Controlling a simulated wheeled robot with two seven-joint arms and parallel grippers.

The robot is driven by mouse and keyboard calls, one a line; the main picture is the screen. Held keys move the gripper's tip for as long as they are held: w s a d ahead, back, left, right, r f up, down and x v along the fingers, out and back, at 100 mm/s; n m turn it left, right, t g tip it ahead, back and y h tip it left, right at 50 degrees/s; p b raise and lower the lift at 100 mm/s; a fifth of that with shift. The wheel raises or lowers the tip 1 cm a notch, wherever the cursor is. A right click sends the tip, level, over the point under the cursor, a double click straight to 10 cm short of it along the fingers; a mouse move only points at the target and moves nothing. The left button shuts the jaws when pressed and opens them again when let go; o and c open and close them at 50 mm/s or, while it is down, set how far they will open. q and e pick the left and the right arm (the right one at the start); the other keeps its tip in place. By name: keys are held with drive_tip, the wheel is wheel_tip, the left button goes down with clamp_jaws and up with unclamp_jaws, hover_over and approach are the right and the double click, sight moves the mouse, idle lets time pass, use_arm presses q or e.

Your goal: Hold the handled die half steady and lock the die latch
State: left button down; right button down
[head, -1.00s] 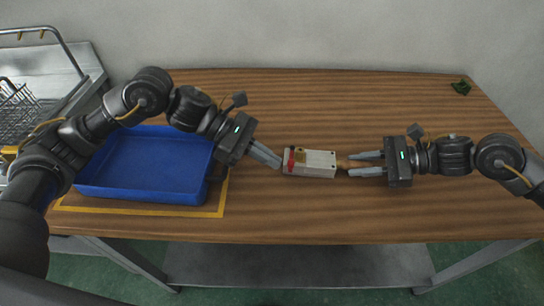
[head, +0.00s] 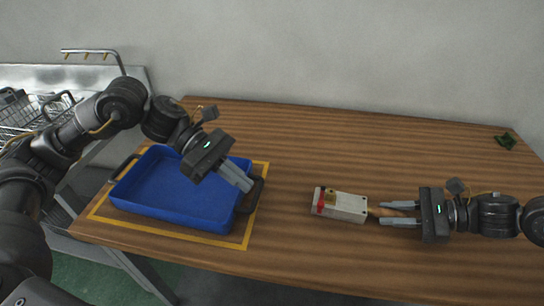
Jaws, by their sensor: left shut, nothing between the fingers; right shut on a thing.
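The die (head: 342,206) is a pale grey block lying on the wooden table, right of centre. A red latch (head: 318,202) shows on its left end. A tan handle (head: 373,211) sticks out of its right end. My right gripper (head: 384,213) comes in from the right and is shut on this handle; the fingers lie on either side of it. My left gripper (head: 248,188) is shut and empty. It is well to the left of the die, over the right edge of the blue tray. The latch's fine position is too small to tell.
The blue tray (head: 172,197) is empty and sits inside a yellow outline (head: 170,226) on the table's left part. A wire basket (head: 45,112) is on a metal stand at far left. A small green thing (head: 505,141) lies at the far right. The table's middle is clear.

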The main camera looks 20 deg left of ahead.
drive_tip(key=c, duration=1.1)
unclamp_jaws()
drive_tip(key=shift+d, duration=0.1)
